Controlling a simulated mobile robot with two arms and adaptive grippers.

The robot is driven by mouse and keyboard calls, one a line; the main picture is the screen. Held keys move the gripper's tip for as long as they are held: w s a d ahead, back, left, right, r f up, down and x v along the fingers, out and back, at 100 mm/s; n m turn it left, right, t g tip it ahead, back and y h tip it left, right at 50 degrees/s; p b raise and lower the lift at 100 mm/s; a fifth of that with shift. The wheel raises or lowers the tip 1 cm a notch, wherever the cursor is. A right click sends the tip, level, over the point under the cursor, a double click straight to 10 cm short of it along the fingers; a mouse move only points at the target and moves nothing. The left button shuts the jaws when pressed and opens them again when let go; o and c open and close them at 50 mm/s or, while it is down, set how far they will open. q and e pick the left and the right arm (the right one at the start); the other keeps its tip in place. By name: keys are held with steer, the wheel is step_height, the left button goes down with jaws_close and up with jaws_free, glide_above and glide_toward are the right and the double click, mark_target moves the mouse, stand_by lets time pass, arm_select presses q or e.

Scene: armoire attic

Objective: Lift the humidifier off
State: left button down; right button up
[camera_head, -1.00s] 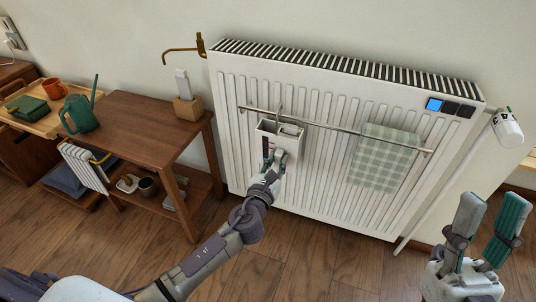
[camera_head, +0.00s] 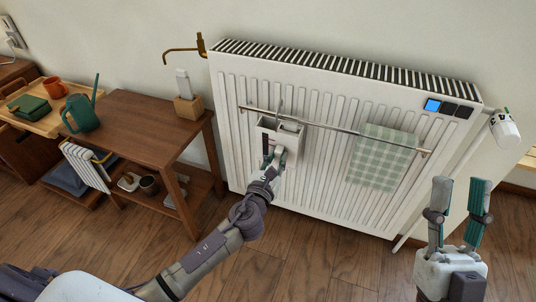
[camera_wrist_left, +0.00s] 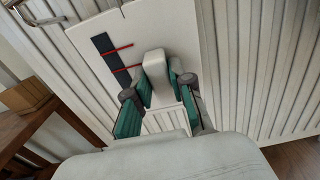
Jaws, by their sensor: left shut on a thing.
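The humidifier (camera_head: 283,123) is a white open-topped box hanging by a hook from the metal rail (camera_head: 330,129) on the front of the white radiator (camera_head: 310,180). In the left wrist view its front face (camera_wrist_left: 100,52) shows a dark strip with red marks and a protruding white knob (camera_wrist_left: 155,70). My left gripper (camera_head: 272,157) is at the humidifier's front, its teal-padded fingers shut on the knob; it also shows in the left wrist view (camera_wrist_left: 159,88). My right gripper (camera_head: 460,205) is open and empty at the lower right, apart from the radiator.
A checked green towel (camera_head: 378,157) hangs on the rail to the right. A wooden side table (camera_head: 140,125) stands left, with a green watering can (camera_head: 80,113) and a wooden block holder (camera_head: 188,107). A valve pipe (camera_head: 440,190) runs down at the radiator's right. The floor in front is clear.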

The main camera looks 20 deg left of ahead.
arm_select(q)
steer(key=shift+r+p, duration=0.35)
steer(key=shift+r, duration=0.15)
arm_select(e)
steer(key=shift+w+a+f+g+h, duration=0.15)
steer(key=shift+w+f+g+h, duration=0.35)
steer(key=shift+w+f+g, duration=0.65)
steer(key=shift+w+r, duration=0.1)
arm_select(q)
steer(key=shift+s+p, duration=0.3)
steer(key=shift+s, duration=1.5)
steer(key=shift+s+a, duration=0.1)
steer(key=shift+s, duration=2.6)
arm_select(e)
steer(key=shift+w+a+f+g+h, duration=0.1)
steer(key=shift+w+f+g+h, duration=0.05)
steer(key=shift+w+f+g, duration=0.45)
steer(key=shift+w+f+g+h, duration=0.15)
steer(key=shift+w+f+g, duration=0.2)
steer(key=shift+f, duration=0.4)
